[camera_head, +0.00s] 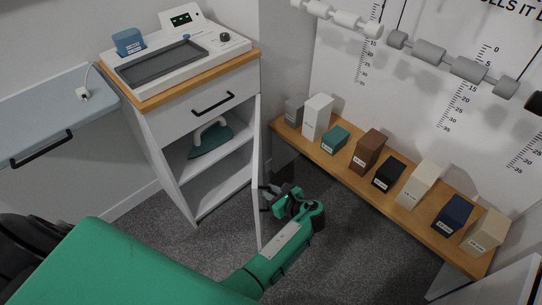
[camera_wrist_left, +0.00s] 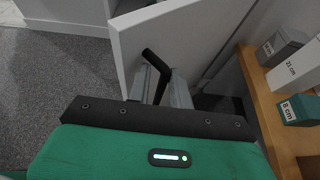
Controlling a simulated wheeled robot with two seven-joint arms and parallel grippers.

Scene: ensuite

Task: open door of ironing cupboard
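The ironing cupboard (camera_head: 160,165) is a white cabinet with a drawer on top and shelves below. Its white door (camera_head: 257,175) stands swung well open and shows nearly edge-on in the head view. A green iron (camera_head: 212,139) stands on the upper shelf. My left gripper (camera_head: 272,197) is at the door's outer face. In the left wrist view the white door panel (camera_wrist_left: 185,35) fills the middle. The black door handle (camera_wrist_left: 153,58) lies between the two grey fingers (camera_wrist_left: 161,85). Whether they clamp it is unclear. My right gripper is not in view.
A wooden shelf (camera_head: 345,168) with several labelled boxes runs along the wall to the right, close to the door. Grey carpet (camera_head: 350,255) is clear right of my arm.

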